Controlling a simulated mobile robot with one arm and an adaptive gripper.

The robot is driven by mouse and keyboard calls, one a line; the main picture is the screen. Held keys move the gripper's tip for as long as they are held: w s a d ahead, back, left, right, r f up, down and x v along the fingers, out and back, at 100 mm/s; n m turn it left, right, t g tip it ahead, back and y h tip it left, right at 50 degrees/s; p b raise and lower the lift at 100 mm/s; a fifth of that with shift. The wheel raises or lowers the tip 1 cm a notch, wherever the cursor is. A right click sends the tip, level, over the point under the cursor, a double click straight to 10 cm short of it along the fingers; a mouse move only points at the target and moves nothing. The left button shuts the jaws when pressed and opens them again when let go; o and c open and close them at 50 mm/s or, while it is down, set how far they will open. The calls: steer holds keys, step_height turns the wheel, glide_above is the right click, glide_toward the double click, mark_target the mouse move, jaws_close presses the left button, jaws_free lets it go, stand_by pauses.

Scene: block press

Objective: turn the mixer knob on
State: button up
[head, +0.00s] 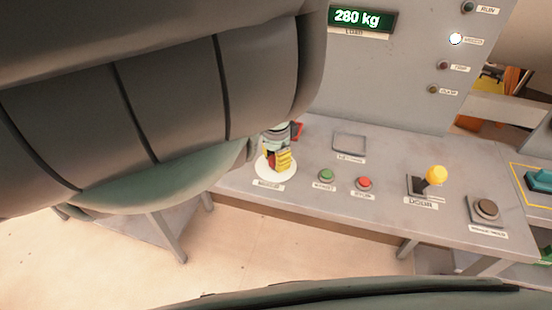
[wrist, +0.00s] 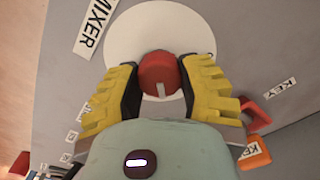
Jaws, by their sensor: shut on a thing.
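The mixer knob (wrist: 160,72) is a red round knob with a pale pointer mark, on a white disc (wrist: 148,25) beside the MIXER label (wrist: 96,27) in the wrist view. My gripper (wrist: 158,80) has its yellow, black-padded fingers on both sides of the knob, shut on it. In the head view my gripper (head: 281,162) is over the white disc (head: 270,176) at the panel's left part, and it mostly hides the knob. My arm covers the upper left of the head view.
A green button (head: 327,175) and a red button (head: 364,183) sit right of the disc. Farther right are a yellow-topped DOOR lever (head: 436,176) and a brown knob (head: 487,208). A display (head: 361,18) reads 280 kg. Beside the fingers are a red part (wrist: 255,114) and an orange part (wrist: 254,152).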

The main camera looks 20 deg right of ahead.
steer(key=shift+m, duration=0.3)
stand_by(0.4)
steer(key=o, duration=1.2)
steer(key=shift+o, duration=0.2)
steer(key=shift+r, duration=0.1)
step_height(320, 180, up, 6)
steer(key=shift+w+r, duration=0.1)
steer(key=shift+w, duration=0.05)
steer(key=shift+s+r, duration=0.2)
steer(key=shift+r, duration=0.35)
